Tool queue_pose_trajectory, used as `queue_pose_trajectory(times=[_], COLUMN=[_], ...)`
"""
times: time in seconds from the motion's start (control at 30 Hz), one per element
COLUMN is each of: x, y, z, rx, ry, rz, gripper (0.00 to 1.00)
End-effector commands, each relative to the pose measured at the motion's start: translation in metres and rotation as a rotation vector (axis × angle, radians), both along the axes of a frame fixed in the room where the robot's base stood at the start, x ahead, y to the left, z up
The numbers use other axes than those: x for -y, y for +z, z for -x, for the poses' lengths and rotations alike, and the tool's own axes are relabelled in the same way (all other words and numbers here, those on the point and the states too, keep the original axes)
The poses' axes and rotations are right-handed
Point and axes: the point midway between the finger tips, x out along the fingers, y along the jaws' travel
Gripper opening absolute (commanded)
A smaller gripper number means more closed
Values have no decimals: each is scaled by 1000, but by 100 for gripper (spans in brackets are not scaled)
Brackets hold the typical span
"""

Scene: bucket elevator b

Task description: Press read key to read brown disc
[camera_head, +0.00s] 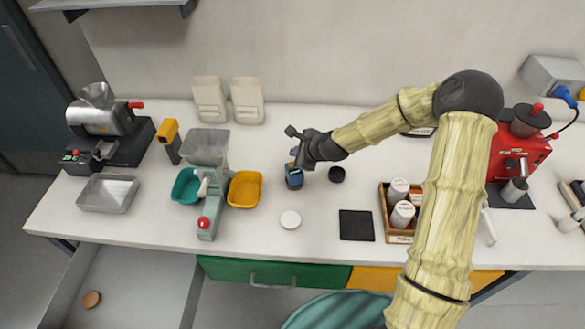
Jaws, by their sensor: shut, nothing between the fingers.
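A small blue device with a dark top (294,177) stands on the white counter, left of a black disc (336,174). I cannot make out a read key on it. My dark gripper (301,160) is shut and empty at the device's upper edge. I cannot tell whether it touches the device. A brown disc (91,299) lies at the lower left, on the pale floor of a low area below the counter front. It is far from my gripper.
A white disc (290,220) and a black square mat (356,225) lie on the counter. A grey machine (207,150) with teal and yellow bins stands left. A wooden tray (399,238) of white-capped jars is beside my arm. A red machine (520,155) stands right.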

Motion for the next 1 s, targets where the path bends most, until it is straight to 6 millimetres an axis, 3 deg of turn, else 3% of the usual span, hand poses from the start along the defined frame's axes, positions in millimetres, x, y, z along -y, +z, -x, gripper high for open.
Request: queue_pose_trajectory(times=[0.03, 0.2, 1.0], x=[0, -2, -5], y=[-10, -19, -19], z=[0, 0, 1], rx=[0, -1, 0], ry=[0, 3, 8], rz=[-1, -1, -1], gripper=[0, 0, 0])
